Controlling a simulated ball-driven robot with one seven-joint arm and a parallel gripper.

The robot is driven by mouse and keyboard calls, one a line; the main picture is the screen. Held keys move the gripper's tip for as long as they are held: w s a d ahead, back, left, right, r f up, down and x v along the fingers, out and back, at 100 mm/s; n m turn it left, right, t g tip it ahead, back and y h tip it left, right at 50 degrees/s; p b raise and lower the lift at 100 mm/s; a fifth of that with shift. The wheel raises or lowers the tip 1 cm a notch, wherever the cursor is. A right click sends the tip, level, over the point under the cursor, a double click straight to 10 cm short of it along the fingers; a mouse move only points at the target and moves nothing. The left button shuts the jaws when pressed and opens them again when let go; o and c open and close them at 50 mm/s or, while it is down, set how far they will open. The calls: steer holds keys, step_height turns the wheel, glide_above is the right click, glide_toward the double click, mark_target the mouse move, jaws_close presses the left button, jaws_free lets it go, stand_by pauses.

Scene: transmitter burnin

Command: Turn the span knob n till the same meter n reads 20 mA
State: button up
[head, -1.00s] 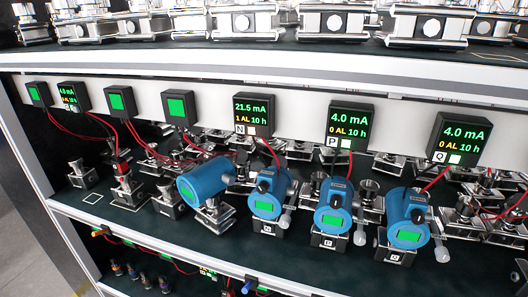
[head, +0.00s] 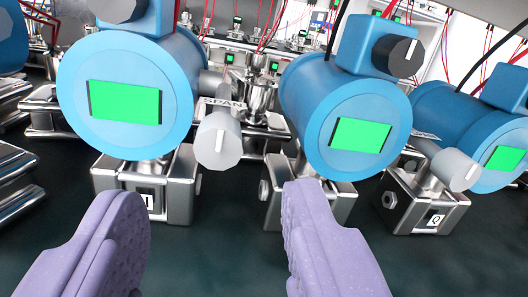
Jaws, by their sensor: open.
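My gripper (head: 214,200), with two purple fingers, is open and empty. The fingertips show wide apart, below the knob in the picture, one on either side of it; no contact shows. Meter N is out of view now; a second ago it read 21.5 mA.
The middle transmitter (head: 345,115) stands close to the right of the knob, with its label hidden. A transmitter labelled Q (head: 478,130) has another pale knob (head: 455,168) at its left. Red and black wires hang behind. The dark shelf (head: 215,255) between my fingers is bare.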

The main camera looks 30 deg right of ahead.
mark_target(219, 154)
steer(key=b+x, duration=0.1)
steer(key=x, duration=0.6)
steer(key=shift+w+b, duration=0.15)
steer(key=shift+b, duration=0.15)
jaws_close()
